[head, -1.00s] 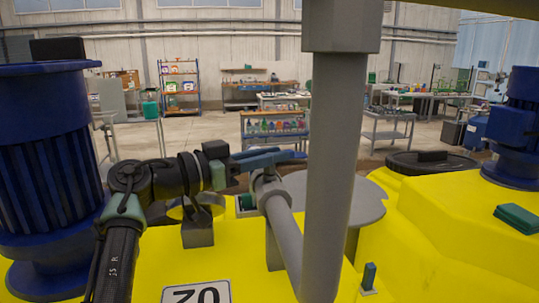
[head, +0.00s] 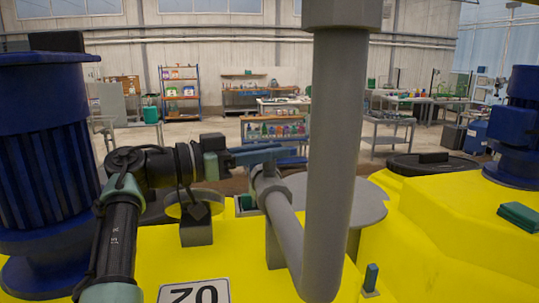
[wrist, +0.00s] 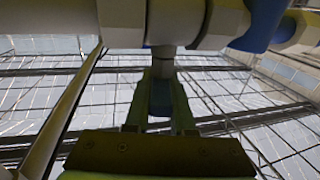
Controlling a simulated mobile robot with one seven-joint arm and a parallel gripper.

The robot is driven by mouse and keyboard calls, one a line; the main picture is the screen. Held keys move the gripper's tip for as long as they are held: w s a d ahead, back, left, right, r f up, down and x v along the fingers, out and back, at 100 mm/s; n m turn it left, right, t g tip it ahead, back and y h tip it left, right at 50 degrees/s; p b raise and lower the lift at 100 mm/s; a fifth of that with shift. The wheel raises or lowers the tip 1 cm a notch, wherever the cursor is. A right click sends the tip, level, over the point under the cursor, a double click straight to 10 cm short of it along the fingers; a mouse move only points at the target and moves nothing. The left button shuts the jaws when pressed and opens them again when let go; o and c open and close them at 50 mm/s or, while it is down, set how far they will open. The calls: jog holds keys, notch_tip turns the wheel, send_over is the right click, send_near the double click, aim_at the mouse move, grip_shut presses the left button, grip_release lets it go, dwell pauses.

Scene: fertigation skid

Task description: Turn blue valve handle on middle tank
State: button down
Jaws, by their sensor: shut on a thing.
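The blue valve handle (head: 258,156) sits on top of a grey pipe fitting above the yellow tank (head: 240,262) in the head view. My gripper (head: 231,158) reaches in from the left and is shut on the handle's left end. In the wrist view my gripper (wrist: 160,100) points up at the grey pipework, with the blue handle (wrist: 161,97) between its two fingers. The handle's far end and its stem are partly hidden behind the fitting and the thick grey pipe.
A thick upright grey pipe (head: 334,150) stands just right of the handle. A large blue motor (head: 42,160) stands at the left, close to my arm. A round grey lid (head: 345,200) lies behind the pipe. Shelves and benches stand far back.

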jog(key=c, duration=0.8)
grip_release()
jog(key=shift+o, duration=0.2)
notch_tip(320, 180, up, 10)
jog(key=shift+r+b, duration=0.1)
jog(key=shift+b, duration=0.4)
